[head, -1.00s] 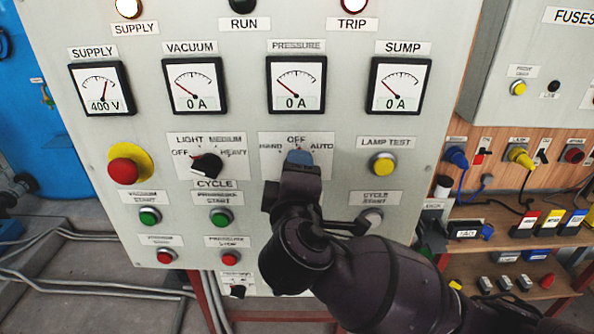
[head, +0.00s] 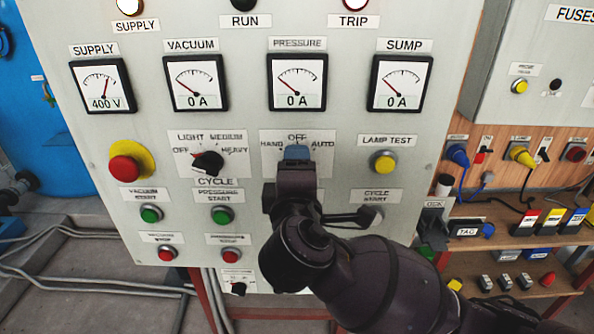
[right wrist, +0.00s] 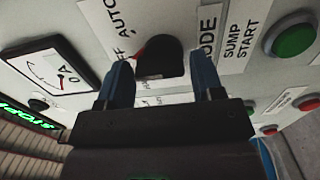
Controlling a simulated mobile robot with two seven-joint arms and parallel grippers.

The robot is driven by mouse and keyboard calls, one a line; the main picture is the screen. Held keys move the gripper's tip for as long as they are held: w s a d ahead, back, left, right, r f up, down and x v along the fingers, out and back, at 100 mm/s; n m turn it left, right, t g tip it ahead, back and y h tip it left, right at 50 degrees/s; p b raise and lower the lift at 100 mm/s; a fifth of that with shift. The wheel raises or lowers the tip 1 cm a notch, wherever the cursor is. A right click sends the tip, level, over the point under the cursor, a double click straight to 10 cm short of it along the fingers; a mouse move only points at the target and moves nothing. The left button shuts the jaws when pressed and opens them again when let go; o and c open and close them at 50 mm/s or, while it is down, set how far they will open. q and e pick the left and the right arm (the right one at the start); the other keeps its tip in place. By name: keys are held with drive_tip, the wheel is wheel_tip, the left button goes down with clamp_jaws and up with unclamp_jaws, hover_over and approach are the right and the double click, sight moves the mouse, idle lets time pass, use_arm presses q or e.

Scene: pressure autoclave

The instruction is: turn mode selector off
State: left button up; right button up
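The mode selector is a black knob (right wrist: 160,57) on the grey panel, seen in the right wrist view under the AUTO label, with the MODE label to its right. My right gripper (right wrist: 164,85) has its two blue fingers on either side of the knob, with a visible gap at least on the left. In the head view my right gripper (head: 297,153) covers the knob below the OFF label, between HAND and AUTO. My left gripper is not in view.
The black cycle knob (head: 208,162) is left of my right gripper. The yellow lamp test button (head: 383,162) is to its right. The pressure meter (head: 297,82) is above. Green and red buttons sit low on the panel. A fuse box and shelves stand at the right.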

drive_tip(key=shift+o, duration=1)
drive_tip(key=s+b, duration=0.2)
drive_tip(key=s, duration=0.8)
drive_tip(key=shift+s, duration=0.4)
drive_tip(key=w+d+f+m+g+y, duration=0.1)
drive_tip(key=w+d+f+m+g, duration=0.2)
drive_tip(key=f, duration=0.5)
drive_tip(key=d+f+m+g, duration=0.15)
drive_tip(key=d+f, duration=0.25)
drive_tip(key=f, duration=0.5)
drive_tip(key=w+d+f+m+g+y, duration=0.1)
drive_tip(key=w+d+f+m, duration=0.2)
drive_tip(key=f, duration=0.5)
drive_tip(key=s+d+f+m+h+b, duration=0.1)
drive_tip(key=s+d+f+m+h, duration=0.1)
drive_tip(key=s+d+f+m, duration=0.7)
drive_tip(key=s+d+f+g, duration=0.1)
drive_tip(key=s+d+f, duration=0.4)
drive_tip(key=d+f, duration=0.3)
drive_tip(key=shift+s+d+m, duration=0.35)
drive_tip(key=shift+d, duration=0.2)
